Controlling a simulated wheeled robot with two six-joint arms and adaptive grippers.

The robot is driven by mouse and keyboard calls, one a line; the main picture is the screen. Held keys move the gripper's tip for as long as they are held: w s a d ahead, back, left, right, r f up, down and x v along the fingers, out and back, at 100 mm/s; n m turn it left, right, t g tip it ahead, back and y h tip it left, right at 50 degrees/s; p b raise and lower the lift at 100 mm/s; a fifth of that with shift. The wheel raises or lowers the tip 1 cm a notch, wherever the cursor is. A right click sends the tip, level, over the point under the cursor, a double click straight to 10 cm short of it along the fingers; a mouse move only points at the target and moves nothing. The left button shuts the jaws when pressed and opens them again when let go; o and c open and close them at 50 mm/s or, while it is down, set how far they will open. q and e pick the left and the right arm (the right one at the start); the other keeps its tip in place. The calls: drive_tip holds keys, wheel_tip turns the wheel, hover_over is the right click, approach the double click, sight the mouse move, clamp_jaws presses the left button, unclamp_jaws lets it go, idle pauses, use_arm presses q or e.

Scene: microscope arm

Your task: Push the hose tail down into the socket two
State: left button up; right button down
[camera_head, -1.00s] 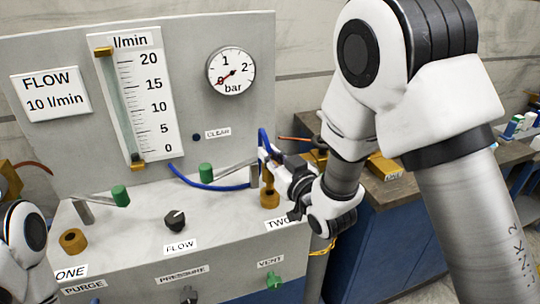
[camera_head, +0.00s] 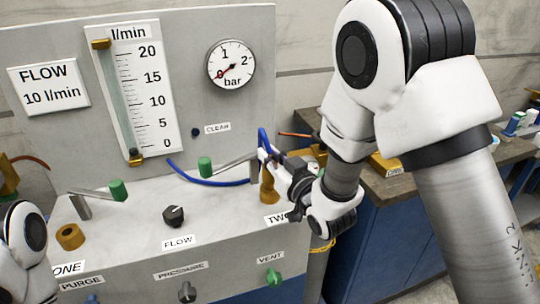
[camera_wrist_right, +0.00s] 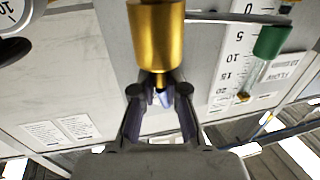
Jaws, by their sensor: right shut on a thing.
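The blue hose (camera_head: 210,182) loops along the deck in front of the upright panel and rises to my right gripper (camera_head: 266,155). The gripper is shut on the hose tail, whose narrow brass part (camera_wrist_right: 158,80) shows between the fingertips in the wrist view. Socket two (camera_head: 268,194) is a brass cylinder at the deck's right end, directly below the gripper; it also fills the top middle of the wrist view (camera_wrist_right: 157,38). The tail is in line with the socket; how deep it sits is hidden. My left gripper is out of view.
A lever with a green knob (camera_head: 205,166) stands just left of socket two. Socket one (camera_head: 70,237) is at the deck's left, empty on top. The FLOW knob (camera_head: 174,215) is in the middle. A wooden bench (camera_head: 420,178) lies right, behind my arm.

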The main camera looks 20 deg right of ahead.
drive_tip(key=shift+f+b, duration=0.9)
drive_tip(key=shift+f, duration=0.2)
drive_tip(key=c, duration=1.1)
unclamp_jaws()
drive_tip(key=v, duration=0.7)
drive_tip(key=shift+s, duration=0.2)
